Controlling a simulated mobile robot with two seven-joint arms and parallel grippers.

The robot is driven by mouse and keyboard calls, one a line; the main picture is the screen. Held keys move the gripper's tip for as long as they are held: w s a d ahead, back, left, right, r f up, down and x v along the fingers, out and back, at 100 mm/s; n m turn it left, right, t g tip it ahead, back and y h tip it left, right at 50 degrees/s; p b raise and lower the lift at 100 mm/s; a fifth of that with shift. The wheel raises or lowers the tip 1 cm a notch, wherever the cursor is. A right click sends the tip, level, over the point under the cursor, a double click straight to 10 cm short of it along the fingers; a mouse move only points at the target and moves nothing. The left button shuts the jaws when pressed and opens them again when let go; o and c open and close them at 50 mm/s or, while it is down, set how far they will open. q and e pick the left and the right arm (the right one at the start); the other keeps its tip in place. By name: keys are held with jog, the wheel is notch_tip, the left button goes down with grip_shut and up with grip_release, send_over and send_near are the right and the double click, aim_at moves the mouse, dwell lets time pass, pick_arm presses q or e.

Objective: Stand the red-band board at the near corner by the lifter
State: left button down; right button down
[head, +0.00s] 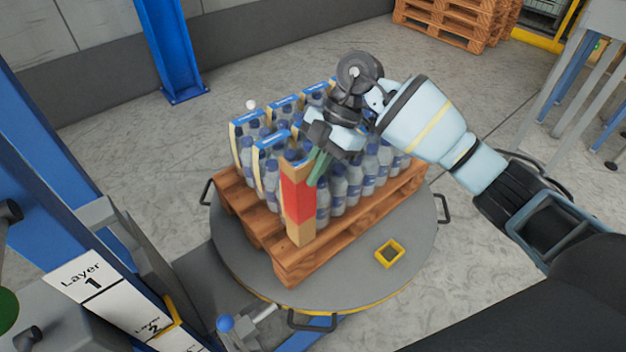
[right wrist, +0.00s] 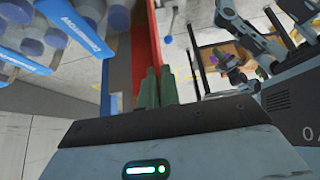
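The red-band board (head: 297,200), tan with a wide red band, is upright at the near corner of the bottle load (head: 355,180) on the wooden pallet (head: 345,238). Its foot is at or just above the deck; I cannot tell which. My right gripper (head: 319,167) is at the board's upper right side. In the right wrist view its green fingers (right wrist: 160,88) are close together at the edge of the board (right wrist: 145,40), apparently shut on it. My left gripper is not in the head view; dark arm parts show small in the right wrist view, with no clear fingers.
The pallet rests on a round grey turntable (head: 238,258) with black handles and a yellow square socket (head: 389,253). A blue post with a Layer sign (head: 85,283) stands at the left. Stacked pallets (head: 455,22) are at the back.

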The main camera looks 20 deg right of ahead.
notch_tip(320, 180, down, 4)
jog(key=shift+w+r, duration=0.15)
jog(key=shift+r, duration=0.05)
jog(key=c, duration=1.6)
grip_release()
jog(key=v, duration=1.2)
